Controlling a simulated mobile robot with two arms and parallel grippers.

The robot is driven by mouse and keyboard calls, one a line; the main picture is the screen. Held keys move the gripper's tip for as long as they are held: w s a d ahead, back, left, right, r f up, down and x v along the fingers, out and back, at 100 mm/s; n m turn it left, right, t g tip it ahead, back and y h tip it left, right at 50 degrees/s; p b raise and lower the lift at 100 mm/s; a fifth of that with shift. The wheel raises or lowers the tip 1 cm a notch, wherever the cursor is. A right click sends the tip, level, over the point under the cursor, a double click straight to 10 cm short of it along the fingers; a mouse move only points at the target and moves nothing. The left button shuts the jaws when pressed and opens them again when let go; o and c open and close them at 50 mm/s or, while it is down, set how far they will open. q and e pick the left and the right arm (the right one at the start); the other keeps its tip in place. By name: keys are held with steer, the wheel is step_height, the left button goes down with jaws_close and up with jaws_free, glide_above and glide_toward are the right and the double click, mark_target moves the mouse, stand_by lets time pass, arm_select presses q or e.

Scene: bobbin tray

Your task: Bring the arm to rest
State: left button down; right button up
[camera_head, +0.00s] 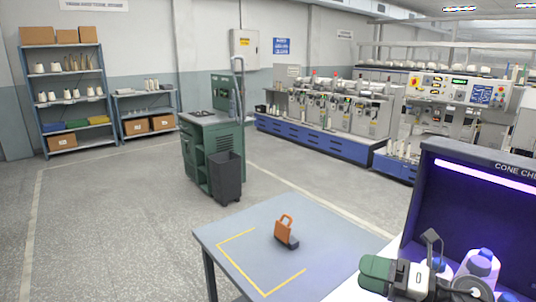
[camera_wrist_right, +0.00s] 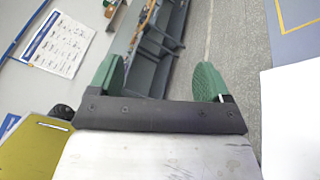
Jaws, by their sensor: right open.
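My right gripper (camera_head: 376,274) comes in at the lower right of the head view, in front of the dark cone check booth (camera_head: 425,190). Its green fingers point left, over the edge of the white surface (camera_head: 345,291). In the right wrist view the two green fingers of the gripper (camera_wrist_right: 158,80) stand wide apart. Nothing is held between them; the floor and a grey slatted structure show beyond. My left gripper is not in view.
A blue-grey table (camera_head: 225,236) with yellow corner marks carries an orange-handled item (camera_head: 285,230). Pale cones (camera_head: 482,265) stand in the booth, close by my right wrist. A green cart (camera_head: 205,150) with a dark bin (camera_head: 226,178) stands farther back. Floor at left is clear.

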steer(key=s+d+f+m+t+h, duration=0.3)
steer(key=f+m+h, duration=0.5)
steer(key=m, duration=0.7)
steer(key=s+d+f+m+t+h, duration=0.25)
steer(key=s+f+m+h, duration=0.5)
steer(key=m, duration=0.75)
steer(key=s+a+f+m+g, duration=0.2)
steer(key=s+f+g, duration=0.25)
steer(key=s, duration=0.35)
steer(key=s+a+f+m+g, duration=0.2)
steer(key=s+f+m+g, duration=0.15)
steer(key=s+g, duration=0.35)
step_height(320, 180, down, 25)
steer(key=n, duration=0.1)
steer(key=s+d+f+g, duration=0.1)
steer(key=s+d+f, duration=0.1)
steer(key=s+f, duration=1.5)
steer(key=shift+s+d, duration=0.25)
steer(key=shift+d, duration=0.15)
